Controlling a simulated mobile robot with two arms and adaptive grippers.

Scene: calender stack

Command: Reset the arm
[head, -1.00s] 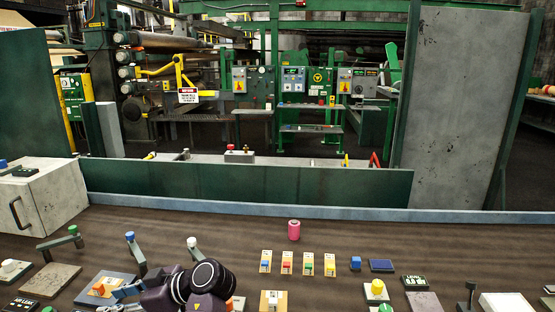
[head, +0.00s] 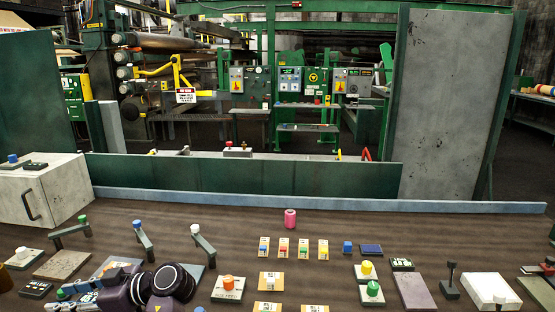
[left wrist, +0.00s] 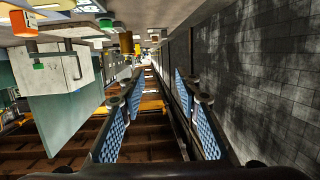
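My left gripper (head: 70,291) is at the bottom left of the head view, over the near part of the table. Its blue-padded fingers point left, and my purple and black wrist is behind them. In the left wrist view the two finger pairs of the left gripper (left wrist: 158,100) stand apart with nothing between them, so it is open and empty. My right gripper is in neither view.
The brown table (head: 330,225) holds levers (head: 145,240), a pink cylinder (head: 290,218), small coloured switches (head: 283,246), a yellow knob (head: 367,268) and a green knob (head: 373,288). A grey box (head: 50,190) stands at left. The table's back strip is clear.

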